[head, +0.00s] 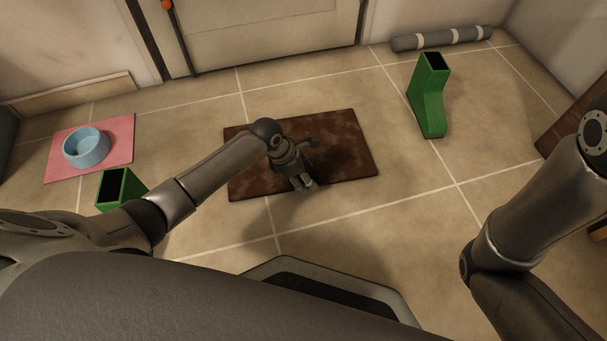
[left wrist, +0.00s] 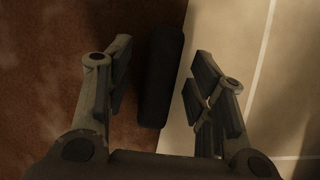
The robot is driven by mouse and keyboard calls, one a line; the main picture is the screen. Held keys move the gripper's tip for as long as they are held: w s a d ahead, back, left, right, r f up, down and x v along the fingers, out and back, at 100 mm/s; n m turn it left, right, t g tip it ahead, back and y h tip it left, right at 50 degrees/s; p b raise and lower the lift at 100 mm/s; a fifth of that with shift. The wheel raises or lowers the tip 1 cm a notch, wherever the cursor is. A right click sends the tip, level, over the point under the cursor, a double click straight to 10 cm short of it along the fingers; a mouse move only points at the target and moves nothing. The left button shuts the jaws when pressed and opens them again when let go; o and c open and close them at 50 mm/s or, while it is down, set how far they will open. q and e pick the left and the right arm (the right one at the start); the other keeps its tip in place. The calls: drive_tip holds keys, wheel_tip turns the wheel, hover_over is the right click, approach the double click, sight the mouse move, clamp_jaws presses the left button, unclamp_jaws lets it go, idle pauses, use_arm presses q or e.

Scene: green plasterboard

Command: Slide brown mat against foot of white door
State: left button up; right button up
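The brown mat (head: 350,150) lies flat on the tiled floor, a strip of tile between it and the white door (head: 270,30) at the back. Its edge runs between my left fingers in the left wrist view, with the mat (left wrist: 45,70) filling the left side. My left gripper (head: 304,184) points down over the mat's near part. Its fingers are apart in the left wrist view (left wrist: 160,95). A dark rounded bar shows between them; I cannot tell what it is. Contact with the mat is unclear. My right arm is at the right, its gripper out of view.
A pink mat (head: 121,130) with a blue bowl (head: 86,147) lies at left. One green boot (head: 430,100) stands right of the brown mat, another (head: 118,188) at left, partly behind my arm. A grey roll (head: 440,38) lies by the back wall. Tile before the door is clear.

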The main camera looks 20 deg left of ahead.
use_arm(q)
clamp_jaws()
drive_tip(key=shift+r, duration=0.1)
drive_tip(key=shift+n+p, duration=0.4)
drive_tip(key=shift+p, duration=0.15)
drive_tip(key=shift+a, duration=0.1)
idle(0.4)
